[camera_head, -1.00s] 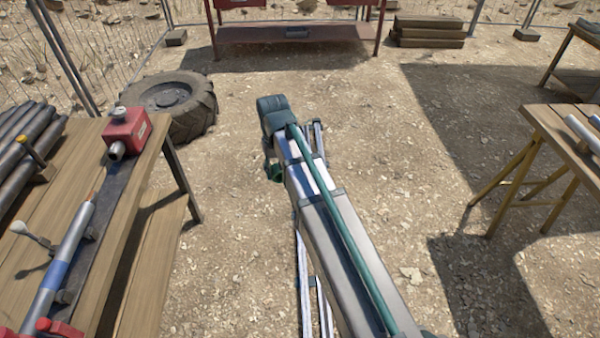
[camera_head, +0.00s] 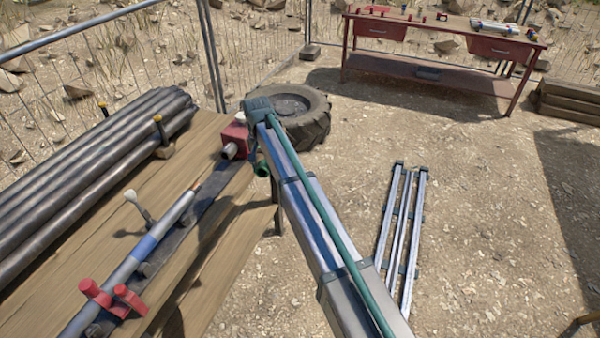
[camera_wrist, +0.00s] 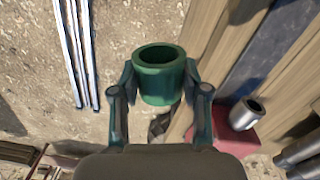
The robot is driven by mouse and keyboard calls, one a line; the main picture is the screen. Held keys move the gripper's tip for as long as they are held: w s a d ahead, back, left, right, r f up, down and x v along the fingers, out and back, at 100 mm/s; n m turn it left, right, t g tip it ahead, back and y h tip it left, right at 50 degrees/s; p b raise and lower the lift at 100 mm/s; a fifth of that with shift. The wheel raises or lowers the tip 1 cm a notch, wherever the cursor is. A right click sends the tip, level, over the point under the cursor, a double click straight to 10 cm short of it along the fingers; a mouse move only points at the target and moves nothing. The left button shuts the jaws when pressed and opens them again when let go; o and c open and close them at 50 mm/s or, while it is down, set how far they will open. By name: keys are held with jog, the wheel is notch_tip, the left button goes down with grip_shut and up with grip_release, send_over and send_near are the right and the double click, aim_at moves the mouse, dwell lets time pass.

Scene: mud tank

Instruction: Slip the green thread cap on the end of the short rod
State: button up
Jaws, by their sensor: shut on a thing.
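My gripper (camera_wrist: 158,98) is shut on the green thread cap (camera_wrist: 160,82), which sits between both fingers with its round open end showing. In the head view the cap (camera_head: 262,169) hangs below the arm's end, beside the bench edge and right of the red box. A grey rod (camera_head: 118,276) with a blue band lies along a dark rail on the bench. Its tapered end, with a brownish tip, points toward the red box. The cap is apart from this rod. A short grey pipe stub (camera_head: 230,151) sticks out of the red box; it also shows in the wrist view (camera_wrist: 246,112).
The wooden bench (camera_head: 60,275) carries the red box (camera_head: 236,133), red clamp handles (camera_head: 112,298) and a stack of dark pipes (camera_head: 90,165). A tyre (camera_head: 310,120) lies behind. Metal rails (camera_head: 403,235) lie on open gravel to the right. A red table (camera_head: 440,50) stands farther back.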

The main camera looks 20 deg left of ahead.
aim_at(197, 183)
jog(key=s+a+m, duration=0.2)
jog(key=a+m, duration=0.1)
jog(key=a, duration=1.9)
jog(key=shift+s+d+f+b, duration=0.1)
jog(key=shift+s+f+b, duration=0.15)
jog(key=shift+f, duration=0.65)
jog(key=shift+s+a+f+b, duration=0.1)
jog(key=shift+s+f+b, duration=0.15)
jog(key=shift+f, duration=0.7)
jog(key=shift+s+d+f+b, duration=0.15)
jog(key=shift+f+b, duration=0.15)
jog(key=shift+f, duration=0.6)
jog(key=shift+s+f, duration=0.35)
jog(key=shift+f, duration=0.5)
jog(key=shift+s, duration=0.8)
jog(key=shift+s+a, duration=0.2)
jog(key=shift+s, duration=0.5)
jog(key=shift+s, duration=1.1)
jog(key=o, duration=1)
